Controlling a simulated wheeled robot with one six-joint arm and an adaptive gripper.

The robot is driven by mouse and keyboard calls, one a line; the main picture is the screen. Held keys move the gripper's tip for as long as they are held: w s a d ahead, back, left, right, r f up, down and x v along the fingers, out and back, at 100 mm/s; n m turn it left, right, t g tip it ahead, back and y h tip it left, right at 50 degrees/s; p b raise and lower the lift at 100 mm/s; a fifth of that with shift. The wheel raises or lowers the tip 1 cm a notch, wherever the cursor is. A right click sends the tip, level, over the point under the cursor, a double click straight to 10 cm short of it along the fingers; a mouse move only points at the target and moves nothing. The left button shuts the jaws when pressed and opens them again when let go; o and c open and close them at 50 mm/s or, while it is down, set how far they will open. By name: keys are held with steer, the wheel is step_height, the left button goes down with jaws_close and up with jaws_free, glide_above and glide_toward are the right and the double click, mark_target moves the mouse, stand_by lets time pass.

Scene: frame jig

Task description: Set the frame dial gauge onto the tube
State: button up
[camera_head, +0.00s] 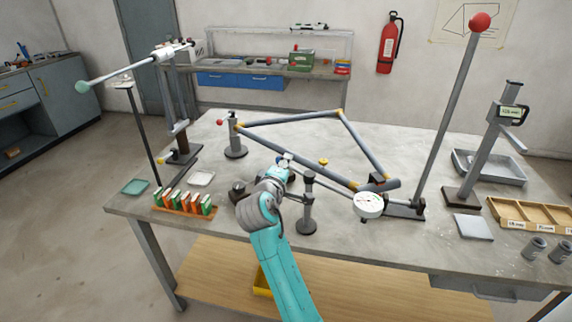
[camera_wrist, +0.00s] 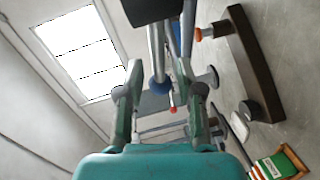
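The dial gauge (camera_head: 369,205) has a round white face and stands at the lower right end of the bicycle frame. I cannot tell whether it touches the tube. The grey tube (camera_head: 300,166) runs from the post at left down to that end. My gripper (camera_head: 285,166) is over the table, left of the gauge and close to the tube in this view. The gauge is not recognisable in the wrist view.
A dark post (camera_head: 308,200) stands just right of my arm. A tall rod with a red ball (camera_head: 480,22) rises behind the gauge. A rack of green and orange blocks (camera_head: 184,203) sits at front left. A height gauge (camera_head: 490,150) and a compartment tray (camera_head: 535,214) are at right.

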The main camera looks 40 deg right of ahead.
steer(key=shift+x, duration=0.75)
jaws_close()
steer(key=shift+a, duration=0.1)
steer(key=s+a+n+t+y, duration=0.3)
steer(key=a+n+t+y, duration=0.2)
steer(key=n+y, duration=0.4)
steer(key=shift+s+a+r+n+t+y, duration=0.2)
steer(key=shift+s+n+t+y, duration=0.15)
steer(key=shift+t+y, duration=0.7)
steer(key=shift+f+y, duration=0.15)
steer(key=shift+y, duration=0.2)
